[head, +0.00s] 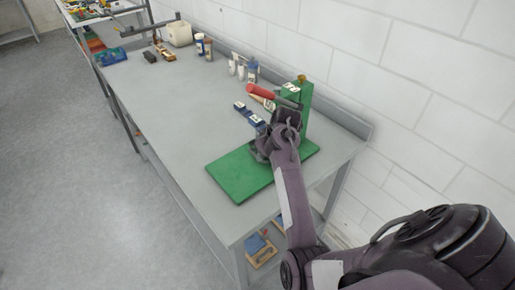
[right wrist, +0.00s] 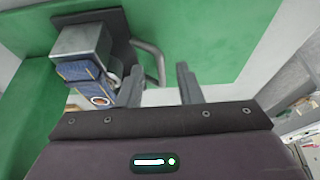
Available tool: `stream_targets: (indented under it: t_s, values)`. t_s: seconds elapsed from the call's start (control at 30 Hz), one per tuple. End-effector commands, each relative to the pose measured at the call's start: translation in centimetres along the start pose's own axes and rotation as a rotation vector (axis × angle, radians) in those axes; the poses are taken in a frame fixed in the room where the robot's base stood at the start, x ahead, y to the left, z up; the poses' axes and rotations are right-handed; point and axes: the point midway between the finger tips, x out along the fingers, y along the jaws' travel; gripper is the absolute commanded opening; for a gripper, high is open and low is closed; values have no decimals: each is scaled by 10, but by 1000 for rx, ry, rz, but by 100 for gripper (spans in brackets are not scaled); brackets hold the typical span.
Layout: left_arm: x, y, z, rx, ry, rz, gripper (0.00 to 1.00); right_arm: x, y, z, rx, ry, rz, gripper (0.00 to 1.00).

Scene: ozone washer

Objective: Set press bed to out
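The green press stands on the grey bench, with its upright column (head: 305,101), flat base plate (head: 238,177) and red lever (head: 262,91). My right gripper (head: 287,119) is over the base, in front of the column, and its arm hides much of the press bed in the head view. In the right wrist view, a dark plate that looks like the press bed (right wrist: 119,22) carries a grey metal block (right wrist: 82,42) and a curved grey handle (right wrist: 150,58). My right gripper (right wrist: 161,82) is open, its fingers apart with the handle just ahead of them. My left gripper is not in view.
A white brick wall (head: 400,60) runs behind the bench. The bench's middle is clear.

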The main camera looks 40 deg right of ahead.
Motion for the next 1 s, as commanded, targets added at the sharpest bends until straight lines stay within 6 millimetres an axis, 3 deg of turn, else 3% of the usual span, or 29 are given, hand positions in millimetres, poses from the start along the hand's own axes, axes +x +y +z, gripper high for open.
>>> stream_targets:
  t_s: [0.17,0.43,0.8,1.0]
  values:
    - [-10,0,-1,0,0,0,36,9,0,-31,0,0,0,32]
    - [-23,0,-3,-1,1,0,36,37,0,-29,2,-1,-1,32]
    - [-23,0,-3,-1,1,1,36,42,0,-28,0,0,1,32]
    - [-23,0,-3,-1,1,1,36,42,0,-28,0,0,1,6]
